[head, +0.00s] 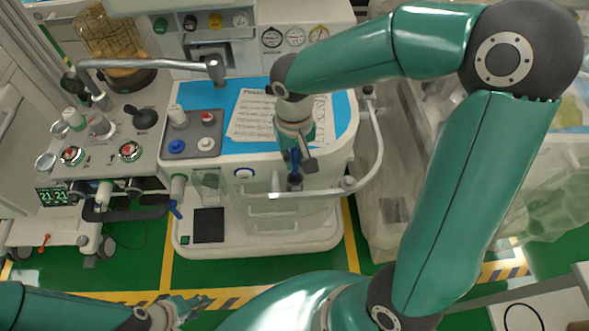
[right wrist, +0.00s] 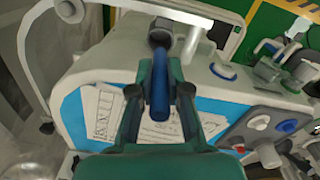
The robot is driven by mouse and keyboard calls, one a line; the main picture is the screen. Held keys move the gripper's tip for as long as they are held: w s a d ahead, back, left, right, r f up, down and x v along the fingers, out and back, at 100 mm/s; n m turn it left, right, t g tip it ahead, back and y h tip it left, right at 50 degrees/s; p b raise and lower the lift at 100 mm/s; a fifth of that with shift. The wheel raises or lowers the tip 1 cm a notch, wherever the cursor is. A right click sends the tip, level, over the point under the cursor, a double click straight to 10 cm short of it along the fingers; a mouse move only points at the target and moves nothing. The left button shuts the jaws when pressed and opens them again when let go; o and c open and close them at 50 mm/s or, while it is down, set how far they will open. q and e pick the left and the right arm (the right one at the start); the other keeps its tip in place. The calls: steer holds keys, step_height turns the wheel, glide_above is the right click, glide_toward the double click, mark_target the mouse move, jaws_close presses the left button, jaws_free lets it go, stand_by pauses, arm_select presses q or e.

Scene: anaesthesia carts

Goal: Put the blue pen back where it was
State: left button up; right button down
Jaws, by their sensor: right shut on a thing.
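In the head view my right gripper (head: 296,164) hangs over the front edge of the cart (head: 265,215), shut on the pen, of which a little blue (head: 296,158) shows. A printed sheet (head: 252,118) lies on the blue mat (head: 340,108) behind it; it also shows in the right wrist view (right wrist: 103,112). The arm hides part of the sheet. My left gripper (head: 186,308) is low at the lower left, away from the cart; its fingers are unclear.
A grey tray (head: 207,143) with a blue and a red cap sits left of the sheet. A curved rail (head: 376,150) runs around the cart's right side. Knobs and a bent metal arm (head: 150,64) stand at the left.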

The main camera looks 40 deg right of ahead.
mark_target(295, 173)
steer(key=shift+f, duration=2.85)
steer(key=c, duration=1.1)
jaws_free()
steer(key=shift+c, duration=0.2)
step_height(295, 173, up, 12)
steer(key=shift+a+r, duration=0.1)
